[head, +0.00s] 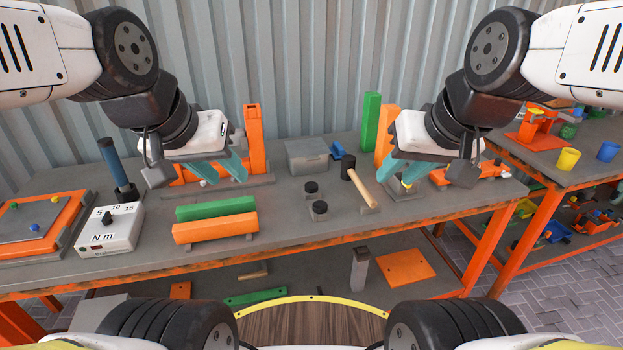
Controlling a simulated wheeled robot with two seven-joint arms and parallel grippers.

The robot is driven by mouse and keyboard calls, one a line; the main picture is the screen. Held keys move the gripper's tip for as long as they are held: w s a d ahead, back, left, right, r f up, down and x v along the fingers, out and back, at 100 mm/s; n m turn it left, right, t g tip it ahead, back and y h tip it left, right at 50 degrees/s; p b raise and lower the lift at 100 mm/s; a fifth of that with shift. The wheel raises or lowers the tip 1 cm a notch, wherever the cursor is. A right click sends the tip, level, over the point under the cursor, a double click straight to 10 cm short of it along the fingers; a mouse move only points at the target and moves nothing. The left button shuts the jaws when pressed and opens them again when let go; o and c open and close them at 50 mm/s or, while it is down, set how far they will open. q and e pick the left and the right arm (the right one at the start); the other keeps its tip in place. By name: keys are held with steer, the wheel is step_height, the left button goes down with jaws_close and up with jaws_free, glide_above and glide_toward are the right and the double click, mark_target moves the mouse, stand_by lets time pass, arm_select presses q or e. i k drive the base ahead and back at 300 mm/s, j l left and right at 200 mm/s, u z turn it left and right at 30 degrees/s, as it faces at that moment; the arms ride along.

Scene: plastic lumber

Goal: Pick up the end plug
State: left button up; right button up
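I cannot tell for sure which thing is the end plug. Two small grey pieces with black round tops stand mid-table, one behind (311,190) and one in front (320,211). My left gripper (226,181) has teal fingers spread apart, with nothing seen between them. It hangs in front of the orange fixture (253,125) at the back of the bench. My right gripper (402,183) has its teal fingers apart, above a small yellow piece (407,187) that they partly hide.
On the workbench (345,224), a mallet (361,188) lies right of the black-topped pieces. Green (216,208) and orange (214,229) bars lie left of them. A grey box (307,157) stands behind. A torque meter (109,229) stands at left. Upright green (371,121) and orange posts rise near my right gripper.

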mark_target(310, 187)
steer(key=i+l, duration=0.15)
steer(key=l, duration=0.25)
steer(key=i+l, duration=0.15)
steer(key=l, duration=0.2)
steer(key=i+l, duration=0.15)
steer(key=l, duration=0.25)
steer(key=l+u, duration=0.1)
steer(key=u, duration=0.3)
steer(key=l+u, duration=0.15)
steer(key=u, duration=0.25)
steer(key=l+u, duration=0.15)
steer(key=u, duration=0.25)
steer(key=l+u, duration=0.15)
steer(key=u, duration=0.25)
